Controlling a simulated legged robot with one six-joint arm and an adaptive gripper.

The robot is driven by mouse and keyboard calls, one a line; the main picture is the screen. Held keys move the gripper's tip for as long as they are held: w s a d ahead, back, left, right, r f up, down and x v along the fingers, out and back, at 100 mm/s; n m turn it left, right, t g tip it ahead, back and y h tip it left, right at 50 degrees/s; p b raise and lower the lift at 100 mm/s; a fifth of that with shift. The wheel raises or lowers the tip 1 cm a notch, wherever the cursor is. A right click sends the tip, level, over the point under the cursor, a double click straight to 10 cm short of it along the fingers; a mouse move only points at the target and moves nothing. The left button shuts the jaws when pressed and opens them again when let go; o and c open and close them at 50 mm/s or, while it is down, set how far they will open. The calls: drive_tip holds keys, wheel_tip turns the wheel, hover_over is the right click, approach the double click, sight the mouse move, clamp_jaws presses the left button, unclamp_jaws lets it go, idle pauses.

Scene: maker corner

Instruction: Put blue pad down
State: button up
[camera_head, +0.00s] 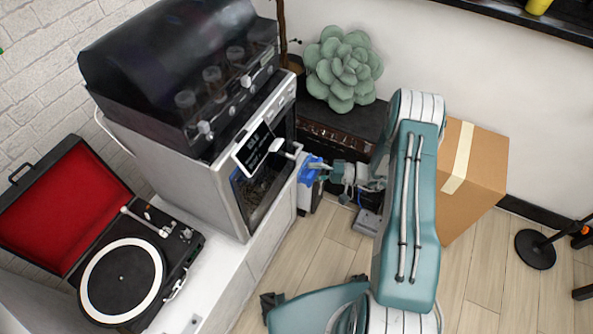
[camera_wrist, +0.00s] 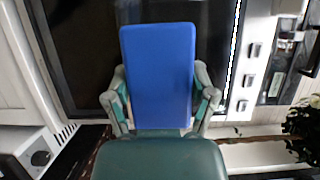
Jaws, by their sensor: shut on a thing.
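The blue pad (camera_wrist: 159,75) is a flat blue rectangle held upright in the wrist view, between the two fingers of my gripper (camera_wrist: 160,112). The fingers close on its lower left and right edges. In the head view the blue pad (camera_head: 310,169) shows only partly, at the tip of my gripper (camera_head: 322,171), close to the right side of the grey oven-like machine. A dark glass panel lies behind the pad in the wrist view. I cannot tell whether the pad touches anything besides the fingers.
The machine (camera_head: 215,190) stands on a white cabinet (camera_head: 225,285) beside a turntable (camera_head: 122,280) with an open red-lined lid. A cardboard box (camera_head: 475,175) is right of my arm. A succulent (camera_head: 343,68) sits on a dark chest (camera_head: 335,135). Floor (camera_head: 325,245) is clear in front.

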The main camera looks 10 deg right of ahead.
sight(307, 165)
idle(0.3)
drive_tip(key=r+m+t, duration=0.1)
drive_tip(key=w+a+r+m+t+h, duration=0.1)
drive_tip(key=r+t, duration=0.1)
drive_tip(key=r+m+t+h, duration=0.1)
drive_tip(key=r, duration=0.1)
drive_tip(key=shift+w+a+t, duration=0.25)
drive_tip(key=shift+a+t, duration=0.05)
drive_tip(key=r+m+t+h, duration=0.2)
drive_tip(key=m+t+h, duration=0.1)
drive_tip(key=r+m+t+h, duration=0.1)
drive_tip(key=r+t+h, duration=0.1)
drive_tip(key=shift+s+d+m, duration=0.2)
drive_tip(key=shift+s+m, duration=0.1)
drive_tip(key=shift+m, duration=0.1)
drive_tip(key=shift+s+d+r+m+t+h, duration=0.4)
drive_tip(key=shift+m+t+h, duration=0.2)
drive_tip(key=shift+h, duration=0.2)
